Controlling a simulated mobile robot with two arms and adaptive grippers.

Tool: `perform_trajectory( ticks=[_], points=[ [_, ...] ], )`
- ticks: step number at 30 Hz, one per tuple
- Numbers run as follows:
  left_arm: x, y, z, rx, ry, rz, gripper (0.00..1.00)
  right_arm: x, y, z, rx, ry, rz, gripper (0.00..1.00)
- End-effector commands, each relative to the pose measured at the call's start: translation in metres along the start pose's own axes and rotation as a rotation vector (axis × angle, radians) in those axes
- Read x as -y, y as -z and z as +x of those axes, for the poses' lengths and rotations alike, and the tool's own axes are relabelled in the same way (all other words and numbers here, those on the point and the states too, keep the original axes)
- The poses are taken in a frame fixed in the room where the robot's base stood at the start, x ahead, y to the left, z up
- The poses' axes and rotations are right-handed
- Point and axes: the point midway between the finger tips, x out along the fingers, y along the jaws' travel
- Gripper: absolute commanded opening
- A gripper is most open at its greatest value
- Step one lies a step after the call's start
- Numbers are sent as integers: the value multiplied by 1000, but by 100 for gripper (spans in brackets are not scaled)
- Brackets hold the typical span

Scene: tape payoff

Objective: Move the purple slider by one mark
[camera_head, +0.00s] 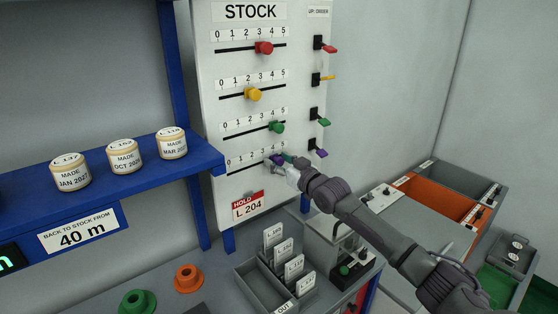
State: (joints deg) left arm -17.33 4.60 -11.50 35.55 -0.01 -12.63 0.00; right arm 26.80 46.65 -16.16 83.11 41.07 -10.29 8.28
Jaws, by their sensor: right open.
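The white STOCK board (213,110) has several slider rows marked 0 to 5. The purple slider (276,159) is on the bottom row, in the right half of its track. My right gripper (279,164) comes in from the lower right and is open right at the purple slider. It hides part of the slider and the higher marks, so the exact mark and any contact cannot be told. My left gripper is not in view.
Above are the red slider (264,48), yellow slider (253,94) and green slider (277,127). Coloured switches, including a purple one (318,152), line the board's right side. A blue shelf (100,180) with tape rolls stands left. A card tray (262,287) is below.

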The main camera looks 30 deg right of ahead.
Motion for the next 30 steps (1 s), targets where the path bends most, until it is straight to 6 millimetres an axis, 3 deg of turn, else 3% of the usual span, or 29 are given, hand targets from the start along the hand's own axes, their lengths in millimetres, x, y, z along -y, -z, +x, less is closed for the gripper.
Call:
perform_trajectory(
  ticks=[5,15,23,30],
  points=[
    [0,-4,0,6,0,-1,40,0,0,0,0,0,1,55],
    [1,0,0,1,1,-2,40,0,0,0,0,0,1,0],
    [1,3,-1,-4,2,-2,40,2,0,0,1,1,2,0],
    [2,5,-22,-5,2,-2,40,37,3,3,0,10,9,0]
  ],
)
